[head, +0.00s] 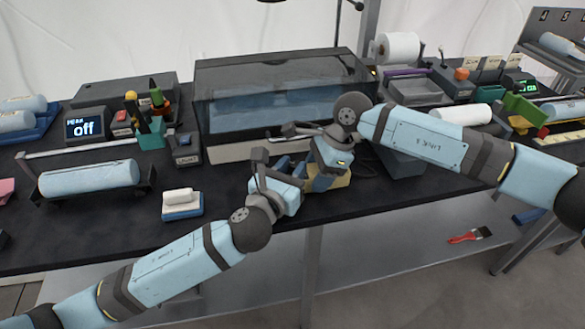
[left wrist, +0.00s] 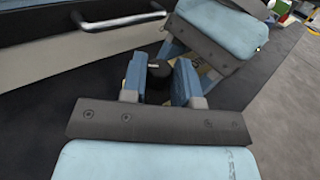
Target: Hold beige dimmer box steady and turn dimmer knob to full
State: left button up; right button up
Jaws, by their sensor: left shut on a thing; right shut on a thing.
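The beige dimmer box (head: 341,180) sits on the black table in front of the clear-lidded case, mostly hidden by my grippers. In the left wrist view the black dimmer knob (left wrist: 158,73), with a small pale mark on top, stands between the blue fingers of my left gripper (left wrist: 160,82). That gripper (head: 291,169) is shut on the knob, coming from the left in the head view. My right gripper (head: 318,181) reaches down from the right and is shut on the box; its fingertips are largely hidden. A display (head: 85,128) at the left reads "off".
The clear-lidded case (head: 290,85) with a front handle stands close behind my grippers. A white block on a blue tray (head: 183,211) and a blue roll in a holder (head: 88,178) lie to the left. The table's front edge is close.

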pick_arm(q)
jog(key=shift+w+a+m+g+h, duration=0.1)
jog(key=shift+a+m+g+h, duration=0.1)
jog(key=shift+m+g+h, duration=1.1)
jog(key=shift+w+a+m+g+h, duration=0.15)
jog(key=shift+m+g+h, duration=0.65)
jog(key=shift+h, duration=1)
jog(key=shift+m, duration=0.4)
jog(key=o, duration=1)
jog(key=shift+c, duration=0.2)
jog(key=shift+s, duration=0.1)
jog(key=v, duration=1.2)
jog(key=shift+a, duration=0.1)
jog(key=shift+c, duration=0.2)
